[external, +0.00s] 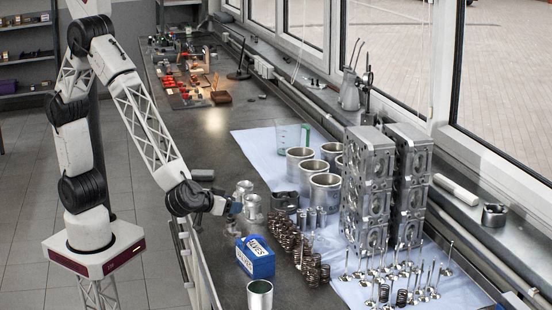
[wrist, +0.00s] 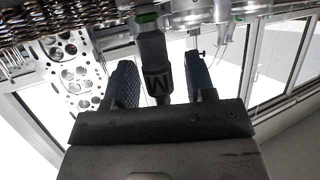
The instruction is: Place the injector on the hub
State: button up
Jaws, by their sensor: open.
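The injector (wrist: 153,60), a grey cylindrical body with a green ring and a dark letter mark, shows in the wrist view between the two fingers of my gripper (wrist: 160,75). The fingers are open, one on each side of it. In the external view my gripper (external: 236,208) is low over the bench edge, beside small silver parts (external: 253,207). The injector is not clearly made out there. I cannot identify the hub with certainty.
A blue box (external: 256,262) stands just in front of my gripper. Several springs (external: 286,238), silver cylinders (external: 324,194), cylinder heads (external: 366,185) and valves (external: 420,285) crowd the right side. The dark bench (external: 205,150) behind my gripper has free room.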

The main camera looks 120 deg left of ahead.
jog(key=v, duration=1.1)
jog(key=shift+s+d, duration=0.15)
jog(key=shift+d, duration=0.05)
jog(key=shift+r, duration=0.2)
dwell(0.3)
notch_tip(320, 180, up, 9)
jog(key=w+d+m+t+h, duration=0.2)
jog(key=m+t+h, duration=0.3)
jog(key=t+h, duration=0.25)
jog(key=s+d+r+m+h, duration=0.2)
jog(key=s+r+m+h, duration=0.15)
jog(key=s+h, duration=0.25)
jog(key=s+a+f+m+g, duration=0.1)
jog(key=s+a+g, duration=0.1)
jog(key=s, duration=0.7)
jog(key=s+a+f+m+g, duration=0.1)
jog(key=s+g, duration=0.3)
jog(key=s, duration=0.5)
jog(key=s+a+f+m+g, duration=0.1)
jog(key=s+a+m+g, duration=0.2)
jog(key=s, duration=0.6)
jog(key=shift+s+a+f+g+y, duration=0.35)
jog(key=shift+a+f+g+y, duration=0.05)
jog(key=shift+a+g+y, duration=0.1)
